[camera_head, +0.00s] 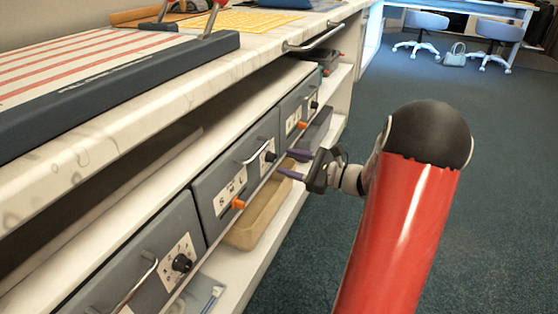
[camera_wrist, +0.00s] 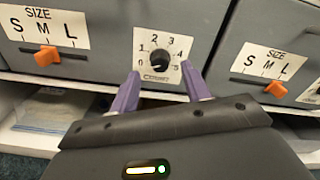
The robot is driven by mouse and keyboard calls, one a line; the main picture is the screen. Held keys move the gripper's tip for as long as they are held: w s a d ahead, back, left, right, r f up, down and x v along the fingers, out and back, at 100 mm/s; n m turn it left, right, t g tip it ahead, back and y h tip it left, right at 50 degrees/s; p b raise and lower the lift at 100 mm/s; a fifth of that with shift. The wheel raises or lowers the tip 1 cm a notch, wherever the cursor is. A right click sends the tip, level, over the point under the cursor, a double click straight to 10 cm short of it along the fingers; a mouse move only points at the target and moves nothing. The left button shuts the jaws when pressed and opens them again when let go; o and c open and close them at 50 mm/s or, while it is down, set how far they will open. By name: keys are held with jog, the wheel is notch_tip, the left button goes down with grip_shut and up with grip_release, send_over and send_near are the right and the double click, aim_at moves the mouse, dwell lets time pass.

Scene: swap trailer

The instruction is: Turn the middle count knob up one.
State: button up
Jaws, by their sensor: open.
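The middle count knob (camera_wrist: 157,66) is a black dial on a white plate marked 0 to 5, on the grey front of the middle drawer (camera_wrist: 95,40). In the head view the knob (camera_head: 268,155) sits to the right of the drawer's handle. My gripper (camera_wrist: 160,88) is open, with purple fingers on either side of the lower part of the dial plate as seen in the wrist view. The gap between them is empty. In the head view my gripper (camera_head: 291,165) is just in front of the drawer, near the knob. I cannot tell whether the fingers touch the panel.
Orange size sliders (camera_wrist: 47,56) and (camera_wrist: 276,90) flank the dial, the second on the neighbouring drawer. Another count knob (camera_head: 182,263) is on the near drawer. A tan tray (camera_head: 262,215) lies on the shelf below. The counter edge (camera_head: 200,95) overhangs the drawers. Open floor lies to the right.

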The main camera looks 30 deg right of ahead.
aim_at(275, 158)
jog(key=shift+x, duration=1.6)
jog(key=shift+c, duration=0.5)
jog(key=c, duration=0.9)
jog(key=shift+o, duration=0.2)
jog(key=shift+r+p, duration=0.1)
jog(key=shift+p, duration=0.2)
